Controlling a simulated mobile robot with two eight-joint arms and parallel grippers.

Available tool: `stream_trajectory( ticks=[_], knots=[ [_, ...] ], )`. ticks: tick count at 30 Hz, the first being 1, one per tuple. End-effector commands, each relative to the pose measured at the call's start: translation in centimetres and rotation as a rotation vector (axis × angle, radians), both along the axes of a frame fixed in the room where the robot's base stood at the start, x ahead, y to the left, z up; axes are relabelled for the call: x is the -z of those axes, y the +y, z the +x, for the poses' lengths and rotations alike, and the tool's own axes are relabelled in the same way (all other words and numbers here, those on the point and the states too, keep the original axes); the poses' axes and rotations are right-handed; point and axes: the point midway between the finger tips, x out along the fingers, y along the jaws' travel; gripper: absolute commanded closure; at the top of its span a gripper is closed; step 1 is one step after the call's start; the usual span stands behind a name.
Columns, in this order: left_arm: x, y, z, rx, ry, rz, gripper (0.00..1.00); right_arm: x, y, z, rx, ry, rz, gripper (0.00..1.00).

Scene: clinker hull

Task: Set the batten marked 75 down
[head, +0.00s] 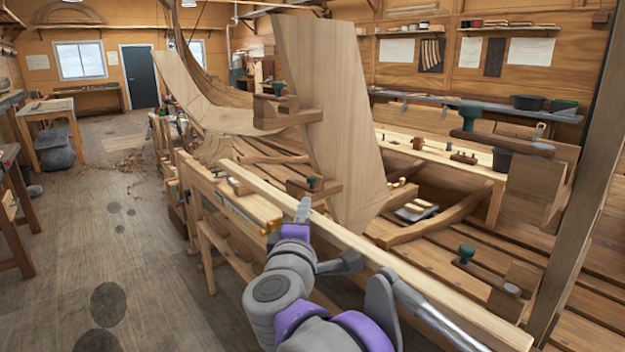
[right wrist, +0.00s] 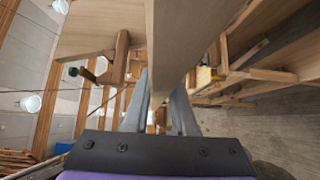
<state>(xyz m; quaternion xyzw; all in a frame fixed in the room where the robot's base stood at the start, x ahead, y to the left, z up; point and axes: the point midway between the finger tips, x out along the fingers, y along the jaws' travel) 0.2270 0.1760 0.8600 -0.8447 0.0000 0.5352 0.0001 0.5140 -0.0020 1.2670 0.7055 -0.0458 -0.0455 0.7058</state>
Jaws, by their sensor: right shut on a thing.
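A long pale wooden batten (head: 395,255) runs slantwise from the middle of the head view to the lower right. No number can be read on it, so I cannot tell whether it is marked 75. My right gripper (head: 303,212) is shut on the batten, nearer its far end. In the right wrist view the batten (right wrist: 195,38) runs between the two grey fingers (right wrist: 160,105). I cannot tell whether the batten touches anything below it. My left gripper is not in view.
Beyond the batten stands a clinker hull with a broad upright plank (head: 335,130) and wooden clamps with green knobs (head: 467,250). A workbench (head: 215,190) lies to the batten's left. A post (head: 590,190) stands at the right. The floor (head: 110,230) at the left is mostly clear.

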Motion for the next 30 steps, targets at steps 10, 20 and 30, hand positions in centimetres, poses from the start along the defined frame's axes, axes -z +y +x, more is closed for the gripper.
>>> stream_trajectory(
  ticks=[10, 20, 30],
  knots=[
    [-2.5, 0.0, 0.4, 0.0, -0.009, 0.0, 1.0, 12.1, -3.4, 5.4, 0.063, -0.003, -0.003, 1.0],
    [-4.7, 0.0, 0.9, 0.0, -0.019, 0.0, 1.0, 22.8, -10.1, 5.6, 0.118, -0.002, -0.002, 1.0],
    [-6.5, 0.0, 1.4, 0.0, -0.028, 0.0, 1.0, 29.0, -16.2, 2.2, 0.162, -0.002, -0.001, 1.0]
  ],
)
